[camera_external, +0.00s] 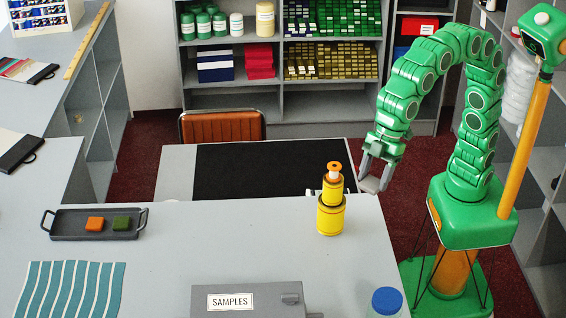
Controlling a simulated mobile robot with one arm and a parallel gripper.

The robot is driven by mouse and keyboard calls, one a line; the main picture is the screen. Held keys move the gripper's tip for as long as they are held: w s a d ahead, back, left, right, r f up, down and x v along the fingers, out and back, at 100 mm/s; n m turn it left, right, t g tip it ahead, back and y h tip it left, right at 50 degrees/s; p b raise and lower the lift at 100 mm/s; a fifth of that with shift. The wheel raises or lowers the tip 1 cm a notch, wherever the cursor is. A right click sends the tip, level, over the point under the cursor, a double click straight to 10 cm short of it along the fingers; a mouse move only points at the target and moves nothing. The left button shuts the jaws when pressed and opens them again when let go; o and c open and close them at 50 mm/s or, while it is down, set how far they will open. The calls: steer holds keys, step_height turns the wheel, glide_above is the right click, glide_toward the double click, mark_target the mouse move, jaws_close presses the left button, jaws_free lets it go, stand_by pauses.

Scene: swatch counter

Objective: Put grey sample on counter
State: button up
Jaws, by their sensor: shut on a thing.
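My gripper (374,180) is at the right, past the counter's right back corner and to the right of a yellow stack. It points down and is shut on a small grey block, the grey sample (369,184), held in the air. The fingers partly cover the sample. The grey counter (230,240) fills the front of the view. A dark grey tray (70,233) on its left holds an orange sample (95,224) and a green sample (122,223).
The yellow stack (331,215) with an orange top stands near the counter's right back edge. A grey SAMPLES box (265,299), a blue-lidded jar (386,302) and a teal striped sheet (70,290) are in front. The counter's middle is clear. A black mat (265,170) lies behind.

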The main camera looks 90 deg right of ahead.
step_height(320, 180, down, 12)
glide_toward(325, 284)
steer(key=shift+w+a+f, duration=0.45)
steer(key=shift+a+f, duration=0.25)
steer(key=shift+f, duration=0.05)
steer(key=shift+x, duration=0.9)
steer(key=shift+w+f, duration=0.1)
steer(key=shift+f, duration=1.15)
steer(key=shift+f, duration=0.1)
steer(key=o, duration=1)
